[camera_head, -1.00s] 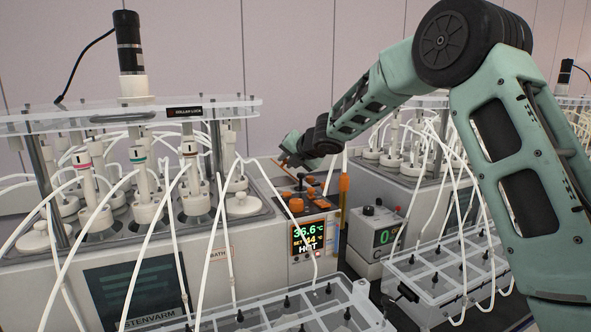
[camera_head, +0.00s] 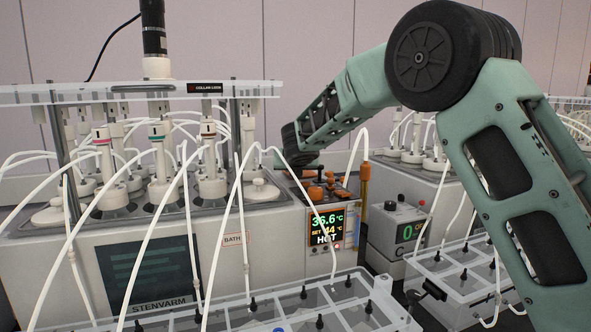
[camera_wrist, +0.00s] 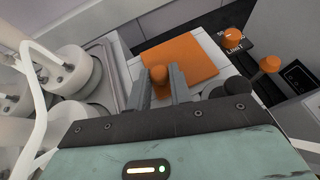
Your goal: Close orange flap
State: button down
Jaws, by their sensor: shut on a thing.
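The orange flap (camera_wrist: 190,52) shows in the wrist view as a flat orange plate, just beyond my gripper (camera_wrist: 161,83). The two grey fingers are shut on an orange knob (camera_wrist: 160,74) at the flap's near left corner. Whether the knob is part of the flap is hard to tell. In the head view my wrist is low over the top of the control unit, and the fingertips and flap are mostly hidden there.
Two orange knobs (camera_wrist: 233,35) stand right of the flap, near a "LIMIT" label. The unit's display (camera_head: 326,227) reads 36.6 and HOT. White lidded bottles (camera_wrist: 68,68) and a tube crowd the left. A clear tray (camera_head: 290,310) lies in front.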

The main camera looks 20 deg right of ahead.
jog(key=shift+a+f, duration=0.1)
jog(key=shift+f, duration=0.1)
dwell(0.4)
jog(key=c, duration=1.3)
grip_release()
jog(key=shift+o, duration=0.2)
jog(key=shift+s, duration=0.1)
jog(key=b+v, duration=0.1)
jog(key=v, duration=1.6)
jog(key=shift+a, duration=0.1)
